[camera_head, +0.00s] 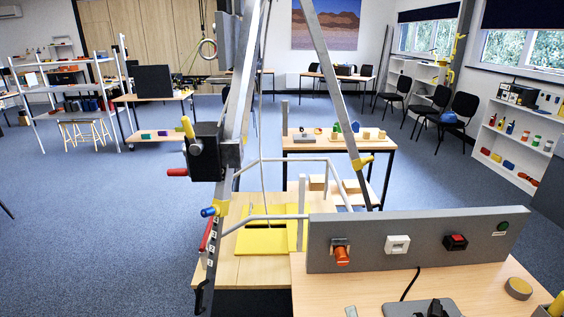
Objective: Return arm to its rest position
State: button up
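I cannot make out my gripper or arm in this head view. A grey metal frame with tall slanted legs (327,85) stands in front of me. A black winch-like box (206,152) with a red handle (177,172) is fixed on its left leg. A pale rope (262,120) hangs between the legs. A yellow plate (262,241) lies on the wooden platform (240,272) below, partly hidden by the frame's bars.
A grey panel (375,241) with an orange knob (341,254), a white switch (398,244) and a red button (455,242) stands on the near table (480,292). A dark object (436,309) is cut off at the bottom edge. Blue carpet (110,225) is clear at left.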

jog(key=s+f+m+g, duration=0.1)
jog(key=s+f+m, duration=0.3)
jog(key=s, duration=0.6)
jog(key=s+f+m, duration=0.2)
jog(key=s+m, duration=0.4)
jog(key=s, duration=0.5)
jog(key=s+r+m+g, duration=0.1)
jog(key=s+r+m, duration=0.1)
jog(key=s+m, duration=0.4)
jog(key=s+r+m, duration=0.3)
jog(key=s+m, duration=0.3)
jog(key=s, duration=0.7)
jog(key=shift+s+m+g, duration=0.25)
jog(key=shift+m+g, duration=0.05)
jog(key=shift+g, duration=0.1)
